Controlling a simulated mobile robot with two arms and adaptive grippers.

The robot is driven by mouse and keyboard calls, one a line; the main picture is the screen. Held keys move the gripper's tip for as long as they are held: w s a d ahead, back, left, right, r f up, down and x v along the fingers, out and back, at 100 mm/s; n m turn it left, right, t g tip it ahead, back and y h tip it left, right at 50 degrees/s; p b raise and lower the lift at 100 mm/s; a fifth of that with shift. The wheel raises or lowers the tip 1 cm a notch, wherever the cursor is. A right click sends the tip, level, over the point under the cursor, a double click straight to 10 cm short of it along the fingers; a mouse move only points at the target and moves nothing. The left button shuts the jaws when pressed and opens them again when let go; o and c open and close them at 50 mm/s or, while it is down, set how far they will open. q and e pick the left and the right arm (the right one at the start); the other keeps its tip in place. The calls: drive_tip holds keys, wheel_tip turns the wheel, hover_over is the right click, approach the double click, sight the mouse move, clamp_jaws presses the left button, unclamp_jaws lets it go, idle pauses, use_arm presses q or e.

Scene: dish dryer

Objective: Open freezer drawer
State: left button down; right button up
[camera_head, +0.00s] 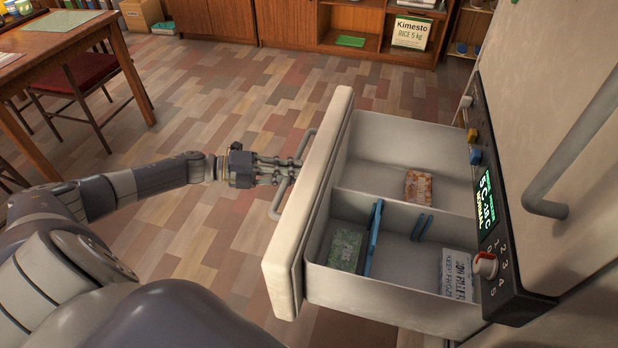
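The freezer drawer (318,200) is pulled out to the left from the freezer (530,60), so its inside shows. A grey bar handle (290,178) is on its front. My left gripper (290,171) is at this handle, with its fingers reaching to the bar. I cannot tell whether the fingers are closed around it. The drawer holds an orange-white pack (418,187), a green pack (347,248), a white printed pack (457,275) and blue dividers (373,238). My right gripper is not in view.
The freezer has a control panel (497,205) with knobs and a display, and a grey door handle (575,150) above. A wooden table (50,42) and a red-seated chair (72,90) stand at the left. Wooden cabinets (285,22) line the back. The floor between is clear.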

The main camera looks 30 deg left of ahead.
use_arm(q)
drive_tip(key=shift+s+a+b, duration=0.2)
drive_tip(key=shift+s+a, duration=0.05)
drive_tip(key=shift+a, duration=0.6)
drive_tip(key=shift+s+a+b, duration=0.15)
drive_tip(key=shift+s+a, duration=0.05)
drive_tip(key=shift+a, duration=0.6)
drive_tip(key=shift+s+a+b, duration=0.2)
drive_tip(key=shift+s+a, duration=0.05)
drive_tip(key=shift+a, duration=0.6)
drive_tip(key=c, duration=1.8)
unclamp_jaws()
drive_tip(key=shift+c, duration=0.2)
drive_tip(key=v, duration=1.2)
